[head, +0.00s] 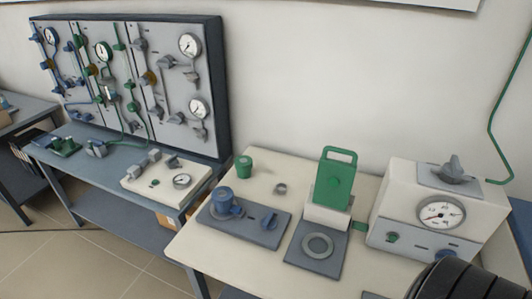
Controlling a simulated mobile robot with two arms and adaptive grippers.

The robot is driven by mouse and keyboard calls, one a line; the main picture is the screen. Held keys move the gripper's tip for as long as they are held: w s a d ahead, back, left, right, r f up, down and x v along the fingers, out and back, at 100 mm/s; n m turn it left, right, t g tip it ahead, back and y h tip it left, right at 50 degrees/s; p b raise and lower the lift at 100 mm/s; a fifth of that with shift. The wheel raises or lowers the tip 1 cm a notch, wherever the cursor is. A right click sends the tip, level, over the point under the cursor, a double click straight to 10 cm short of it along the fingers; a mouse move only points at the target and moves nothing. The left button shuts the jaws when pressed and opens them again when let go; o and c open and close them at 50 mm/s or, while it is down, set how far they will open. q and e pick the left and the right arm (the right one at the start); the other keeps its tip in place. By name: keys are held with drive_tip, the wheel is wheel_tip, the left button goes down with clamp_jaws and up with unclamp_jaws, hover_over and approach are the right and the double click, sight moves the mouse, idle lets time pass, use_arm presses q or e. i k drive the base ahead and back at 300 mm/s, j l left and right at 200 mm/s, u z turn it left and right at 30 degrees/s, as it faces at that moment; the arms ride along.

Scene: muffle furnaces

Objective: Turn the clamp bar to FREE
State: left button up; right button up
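No label reading FREE is legible, so I cannot tell for sure which part is the clamp bar. Neither gripper shows. A black ribbed part of my own arm covers the lower right corner and hides the table there.
A green upright plate with a handle (336,178) stands behind a grey plate with a ring (317,245). A green cup (243,167) and a small grey ring (280,188) sit behind. A gauge panel (143,80) stands at left. The table's front left (195,250) is bare.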

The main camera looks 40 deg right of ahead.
sight(268, 223)
drive_tip(key=z, duration=1.15)
drive_tip(key=l+u, duration=0.1)
